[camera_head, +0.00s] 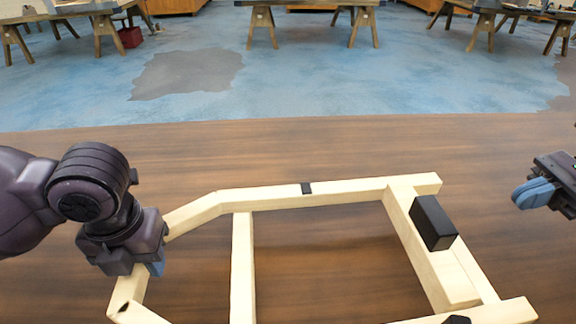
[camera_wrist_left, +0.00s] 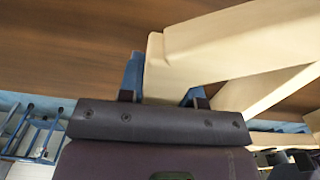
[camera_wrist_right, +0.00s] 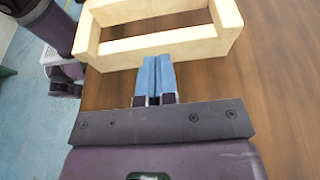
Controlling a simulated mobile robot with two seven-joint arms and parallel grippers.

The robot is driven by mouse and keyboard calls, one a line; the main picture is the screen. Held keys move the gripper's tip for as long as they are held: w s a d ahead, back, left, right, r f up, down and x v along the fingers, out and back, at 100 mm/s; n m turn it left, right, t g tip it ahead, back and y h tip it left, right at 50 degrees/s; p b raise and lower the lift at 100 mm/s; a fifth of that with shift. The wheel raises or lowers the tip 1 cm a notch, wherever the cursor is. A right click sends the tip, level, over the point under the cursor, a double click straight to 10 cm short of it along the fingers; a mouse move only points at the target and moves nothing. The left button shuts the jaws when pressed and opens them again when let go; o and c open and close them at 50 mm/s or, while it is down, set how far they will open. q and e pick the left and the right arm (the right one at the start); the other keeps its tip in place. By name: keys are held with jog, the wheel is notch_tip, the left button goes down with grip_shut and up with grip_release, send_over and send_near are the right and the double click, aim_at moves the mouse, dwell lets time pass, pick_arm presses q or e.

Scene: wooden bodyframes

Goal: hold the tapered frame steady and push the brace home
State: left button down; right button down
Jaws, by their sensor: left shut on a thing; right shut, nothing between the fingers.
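The tapered frame (camera_head: 300,195) of pale wood lies on the brown table, its narrowing end at the left in the head view. A pale crosspiece (camera_head: 242,268) runs between its sides near that end. A wider pale piece with a black block (camera_head: 433,222) on it lies along the right end; I cannot tell which piece is the brace or whether it is fully seated. My left gripper (camera_head: 156,268) is shut on the slanted left part of the frame, also seen in the left wrist view (camera_wrist_left: 165,88). My right gripper (camera_head: 533,192) is shut and empty, right of the frame and apart from it.
The brown table top (camera_head: 330,150) is clear behind the frame and between it and my right gripper. Trestle tables (camera_head: 310,15) stand far off across the blue floor.

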aim_at(448, 218)
jog(key=x, duration=1.2)
jog(key=shift+a+r, duration=0.25)
jog(key=shift+r, duration=0.05)
jog(key=shift+a, duration=0.75)
jog(key=a, duration=0.9)
jog(key=shift+s, duration=0.3)
jog(key=shift+a, duration=0.1)
